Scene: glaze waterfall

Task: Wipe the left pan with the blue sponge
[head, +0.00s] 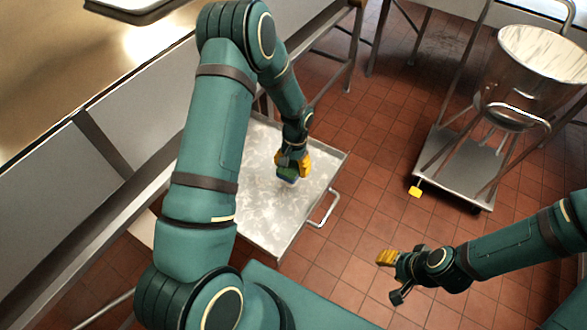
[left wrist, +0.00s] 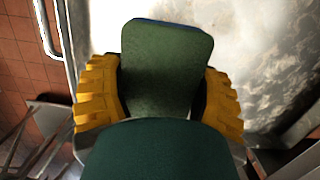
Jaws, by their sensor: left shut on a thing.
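The left pan (head: 262,205) is a shallow, square metal tray with a handle on its right side and pale, cloudy smears on its floor. My left gripper (head: 293,163) is over the right part of the pan, shut on the sponge (head: 287,176). In the left wrist view the sponge (left wrist: 165,65) shows a dark green face and a thin blue far edge between the yellow fingers. I cannot tell whether it touches the pan floor. My right gripper (head: 388,268) hangs over the floor at the lower right, with nothing visible in it.
A metal pot (head: 530,75) with a pale, streaked top stands above a wheeled cart (head: 465,165) at the right. A metal counter (head: 75,60) fills the upper left. Open red-tiled floor (head: 360,190) lies between the pan and the cart.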

